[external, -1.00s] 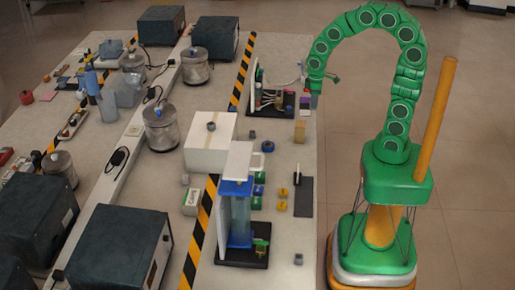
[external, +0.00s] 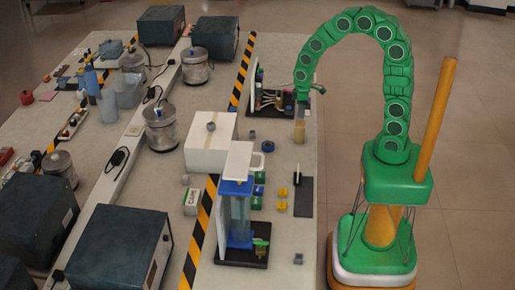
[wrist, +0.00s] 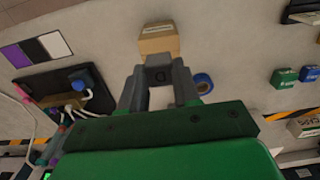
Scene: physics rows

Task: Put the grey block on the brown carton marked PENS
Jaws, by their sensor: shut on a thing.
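My gripper (wrist: 160,88) is shut on a small grey block (wrist: 160,75) with a dark ring mark on it. The block sits between the two grey fingertips in the wrist view. The brown carton (wrist: 158,40) is just beyond the fingertips, with a pale label strip whose writing I cannot read. In the external view the carton (external: 299,133) stands near the table's right edge, and my gripper (external: 301,103) hangs close above or behind it. The held block is hard to make out there. I cannot tell whether block and carton touch.
A black board with wires (external: 270,100) stands left of my gripper. A blue tape roll (wrist: 203,83) lies near the carton. A large white box (external: 208,155) stands farther left. Small green and blue blocks (wrist: 284,77) lie to the right in the wrist view.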

